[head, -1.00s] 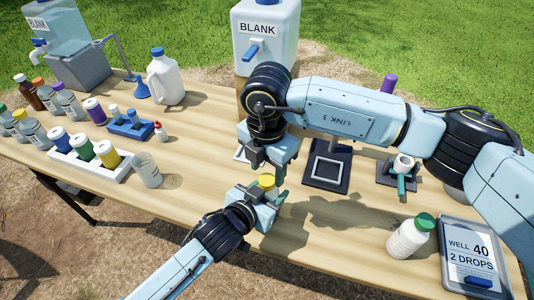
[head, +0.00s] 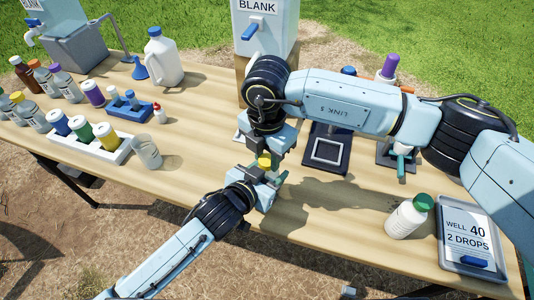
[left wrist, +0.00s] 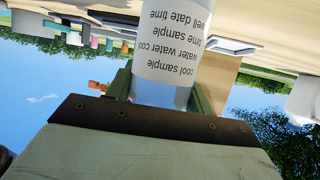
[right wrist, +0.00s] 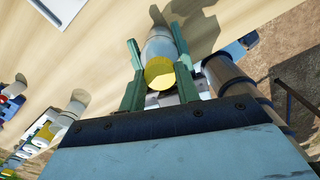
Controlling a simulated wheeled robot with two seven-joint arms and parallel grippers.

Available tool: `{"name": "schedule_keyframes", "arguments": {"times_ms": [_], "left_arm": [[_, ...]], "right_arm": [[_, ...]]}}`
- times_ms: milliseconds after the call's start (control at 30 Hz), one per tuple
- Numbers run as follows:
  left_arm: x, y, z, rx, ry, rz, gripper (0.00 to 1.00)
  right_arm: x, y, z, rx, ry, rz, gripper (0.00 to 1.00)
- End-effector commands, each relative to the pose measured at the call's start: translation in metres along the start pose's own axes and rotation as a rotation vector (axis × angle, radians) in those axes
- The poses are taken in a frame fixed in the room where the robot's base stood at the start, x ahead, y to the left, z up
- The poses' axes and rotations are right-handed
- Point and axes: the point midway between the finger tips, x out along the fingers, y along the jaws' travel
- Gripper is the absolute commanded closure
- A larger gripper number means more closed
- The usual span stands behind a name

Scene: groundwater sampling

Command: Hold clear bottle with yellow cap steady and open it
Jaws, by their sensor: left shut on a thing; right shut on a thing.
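The clear bottle with the yellow cap (head: 265,160) is upright between my two grippers, above the near middle of the table. My left gripper (head: 262,188) is shut on the bottle's body. In the left wrist view its white printed label (left wrist: 172,45) shows between the fingers. My right gripper (right wrist: 160,66) comes from above and is shut on the yellow cap (right wrist: 160,73). In the right wrist view the cap sits on the bottle, with a finger on each side. Most of the bottle is hidden by the grippers in the head view.
A clear cup (head: 147,151) and a white rack (head: 92,143) with colour-capped bottles stand to the left. A white green-capped bottle (head: 408,216) and a sign tray (head: 468,237) are at right. A dark pad (head: 328,150) lies behind. The table's near edge is close.

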Motion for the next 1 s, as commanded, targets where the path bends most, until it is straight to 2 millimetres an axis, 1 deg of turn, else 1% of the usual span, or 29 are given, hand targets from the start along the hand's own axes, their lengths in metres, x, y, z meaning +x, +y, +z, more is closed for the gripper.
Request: {"name": "schedule_keyframes", "arguments": {"times_ms": [67,167,400,533,600,700,933,967,1000], "left_arm": [[0.0000,-0.0001,0.0005,0.000,-0.001,0.000,1.00],[0.0000,-0.0001,0.0005,0.000,-0.001,0.000,1.00],[0.0000,-0.0001,0.0005,0.000,-0.001,0.000,1.00],[0.0000,0.0000,0.0005,0.000,-0.001,0.000,1.00],[0.0000,0.0000,0.0005,0.000,-0.001,0.000,1.00],[0.0000,0.0000,0.0005,0.000,-0.001,0.000,1.00],[0.0000,-0.0001,0.0005,0.000,-0.001,0.000,1.00],[0.0000,-0.0001,0.0005,0.000,-0.001,0.000,1.00],[0.0000,-0.0001,0.0005,0.000,-0.001,0.000,1.00]], "right_arm": [[-0.0004,0.0001,0.0002,-0.036,-0.001,0.000,0.95],[-0.0008,0.0002,0.0004,-0.162,-0.001,0.000,0.95],[-0.0011,0.0003,0.0003,-0.614,-0.001,0.000,0.95],[-0.0008,0.0003,0.0001,-0.783,-0.001,0.000,0.95],[-0.0008,0.0002,0.0001,-0.835,-0.001,0.000,0.95],[-0.0008,0.0002,0.0000,-0.866,0.000,0.000,0.95],[-0.0008,0.0002,0.0000,-0.866,0.000,0.000,0.95],[-0.0008,0.0002,0.0000,-0.866,0.000,0.000,0.67],[-0.0008,0.0002,-0.0001,-0.866,0.000,0.000,0.62]]}}
